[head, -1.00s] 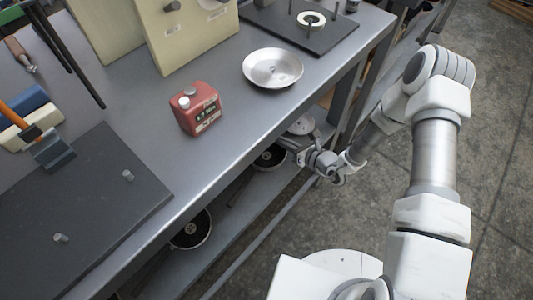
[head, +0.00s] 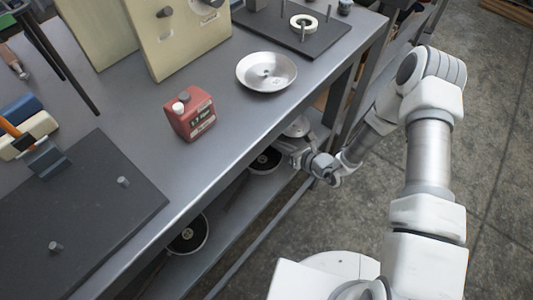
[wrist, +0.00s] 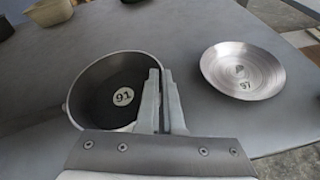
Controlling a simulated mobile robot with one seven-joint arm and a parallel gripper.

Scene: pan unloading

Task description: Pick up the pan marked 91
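The pan marked 91 (wrist: 97,98) is a round, dark-bottomed pan with a grey wall and a pale number disc. It is at the left of my gripper in the wrist view. In the head view it is the dark pan (head: 264,160) on the lower shelf, partly under the table edge. My gripper (wrist: 161,88) has its two fingers close together at the pan's right wall, one on the inner side and one on the outer. The wall appears to be pinched between them. In the head view my gripper (head: 303,158) is beside the pan, its fingertips hard to see.
A shallow metal dish (wrist: 243,70), its label looking like 97, lies right of the pan on the shelf. Another dark pan (head: 188,235) is further left on the shelf. The tabletop (head: 235,125) overhangs them, carrying a red can (head: 190,117) and a metal bowl (head: 266,72).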

